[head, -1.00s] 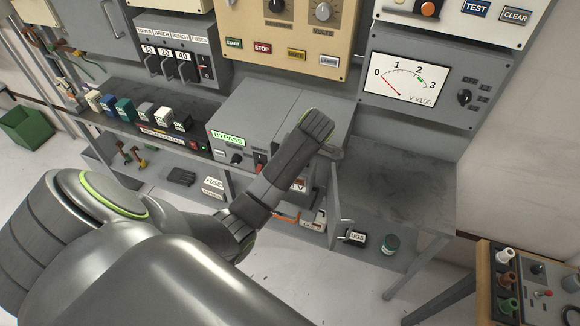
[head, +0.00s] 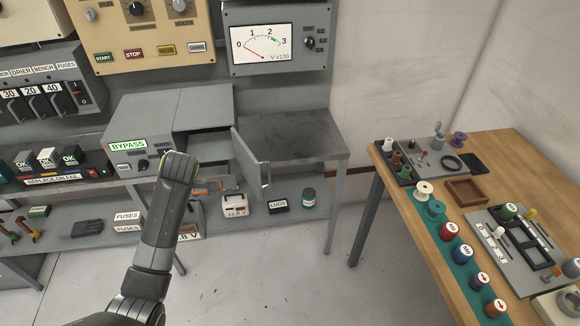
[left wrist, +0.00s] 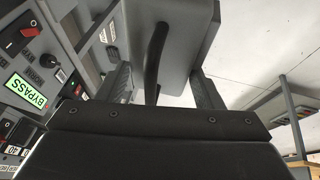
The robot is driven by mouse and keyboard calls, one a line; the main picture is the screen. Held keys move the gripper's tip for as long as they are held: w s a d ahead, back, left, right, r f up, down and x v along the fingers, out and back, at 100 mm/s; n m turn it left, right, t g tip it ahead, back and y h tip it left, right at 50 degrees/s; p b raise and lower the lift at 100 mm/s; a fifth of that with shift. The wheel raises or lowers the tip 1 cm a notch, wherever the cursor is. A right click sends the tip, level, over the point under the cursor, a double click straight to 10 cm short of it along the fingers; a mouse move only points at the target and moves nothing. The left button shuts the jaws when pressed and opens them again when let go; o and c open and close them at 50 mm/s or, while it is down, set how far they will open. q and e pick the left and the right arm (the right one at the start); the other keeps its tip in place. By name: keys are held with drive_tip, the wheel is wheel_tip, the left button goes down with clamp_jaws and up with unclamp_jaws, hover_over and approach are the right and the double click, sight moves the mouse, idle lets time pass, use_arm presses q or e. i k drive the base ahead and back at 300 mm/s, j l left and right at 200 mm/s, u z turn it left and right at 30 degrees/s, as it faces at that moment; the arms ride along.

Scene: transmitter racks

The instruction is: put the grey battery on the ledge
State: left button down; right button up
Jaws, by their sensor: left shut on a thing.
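The grey battery (left wrist: 183,35), a pale grey box with a black strap handle, fills the top of the left wrist view. In the head view my arm covers the gripper and most of the battery; a labelled side of what looks like the battery (head: 189,232) shows right of the arm, in front of the racks. A bare grey ledge-like top (head: 288,135) extends right of the bypass cabinet. My right gripper is out of view.
An open door (head: 250,160) sticks out from the cabinet between my arm and the bare top. A white battery (head: 235,206), a black lugs box (head: 278,207) and a teal jar (head: 309,198) stand on the lower shelf. A wooden workbench (head: 410,188) stands at right.

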sight(292, 141)
drive_tip(key=k+j+z, duration=0.1)
drive_tip(key=z, duration=0.65)
drive_tip(key=i+j+z, duration=0.25)
drive_tip(key=j, duration=0.3)
drive_tip(key=j+z, duration=0.25)
drive_tip(key=j, duration=0.35)
drive_tip(key=i+j+z, duration=0.15)
drive_tip(key=j+z, duration=0.15)
drive_tip(key=j, duration=0.3)
